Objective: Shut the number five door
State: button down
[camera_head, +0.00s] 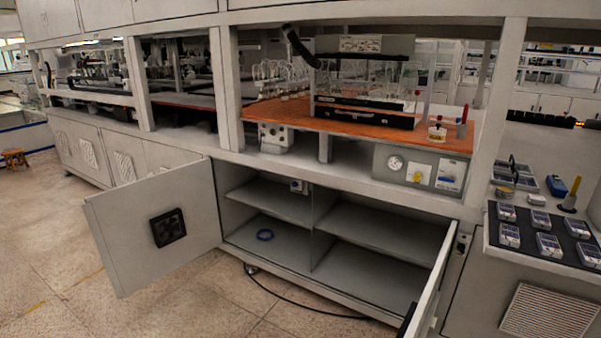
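A grey cabinet under the workbench stands open with two doors swung outward. Its left door (200,205) is wide open toward the left and shows a square black fitting (168,228) on its face. Its right door (437,275) is also open and is seen nearly edge-on, with a dark part at its lower edge by the bottom of the picture. I cannot read a number on either door, so I cannot tell which is number five. My gripper is not in view.
A black cable (300,302) lies on the floor in front. A tray of small boxes (548,245) sits at right. The floor at left is clear, with a stool (15,155) far off.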

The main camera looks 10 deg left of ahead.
aim_at(122, 220)
jog(key=j+z, duration=0.35)
jog(key=j, duration=2.75)
jog(key=j+z, duration=0.15)
jog(key=j, duration=0.95)
jog(key=j+z, duration=0.15)
jog(key=j, duration=0.95)
jog(key=j+z, duration=0.2)
jog(key=j, duration=0.9)
jog(key=j+z, duration=0.1)
jog(key=j, duration=0.8)
jog(key=k+j, duration=0.1)
jog(key=j, duration=0.85)
jog(key=k+j+z, duration=0.15)
jog(key=j, duration=0.75)
jog(key=i, duration=0.05)
